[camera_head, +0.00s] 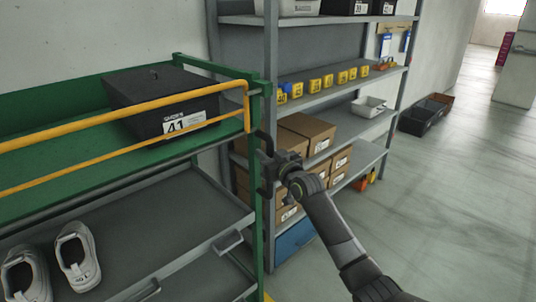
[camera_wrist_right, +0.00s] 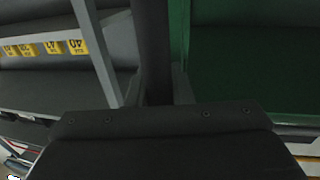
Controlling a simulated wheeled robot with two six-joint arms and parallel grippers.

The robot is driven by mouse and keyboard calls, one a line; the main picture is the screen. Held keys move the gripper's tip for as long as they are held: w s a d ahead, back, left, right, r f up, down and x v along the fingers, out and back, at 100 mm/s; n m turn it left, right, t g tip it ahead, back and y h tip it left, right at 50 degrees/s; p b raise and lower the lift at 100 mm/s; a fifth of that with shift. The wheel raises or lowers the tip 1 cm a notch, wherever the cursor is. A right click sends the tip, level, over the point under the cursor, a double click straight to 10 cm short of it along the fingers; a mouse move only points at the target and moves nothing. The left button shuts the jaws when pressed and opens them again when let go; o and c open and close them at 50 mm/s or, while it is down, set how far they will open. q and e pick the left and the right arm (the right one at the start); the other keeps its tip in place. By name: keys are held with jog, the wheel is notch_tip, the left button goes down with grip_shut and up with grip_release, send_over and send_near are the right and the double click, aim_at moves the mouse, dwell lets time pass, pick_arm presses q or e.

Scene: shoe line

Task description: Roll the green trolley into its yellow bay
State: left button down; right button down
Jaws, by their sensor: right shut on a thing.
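The green trolley (camera_head: 258,200) stands at the left in the head view, with a green frame, grey lower shelves and a yellow rail (camera_head: 130,104). Its green part also shows in the right wrist view (camera_wrist_right: 250,60). My right gripper (camera_head: 268,168) is at the trolley's right end, shut on a dark upright handle bar (camera_wrist_right: 152,40) that passes between the fingers in the wrist view. A sliver of yellow floor marking (camera_head: 267,297) shows at the foot of the trolley; the rest of the bay is hidden or out of view. My left gripper is not in view.
A black box (camera_head: 160,95) labelled 41 sits on the trolley's top, and white shoes (camera_head: 75,255) on a lower shelf. A grey rack (camera_head: 240,60) with cartons (camera_head: 305,130) and yellow number tags stands close behind the trolley's right end.

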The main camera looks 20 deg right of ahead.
jog(key=shift+f, duration=0.1)
jog(key=c, duration=1.3)
grip_release()
jog(key=shift+s, duration=0.1)
jog(key=s+d, duration=0.2)
jog(key=s, duration=1.5)
jog(key=shift+d, duration=0.3)
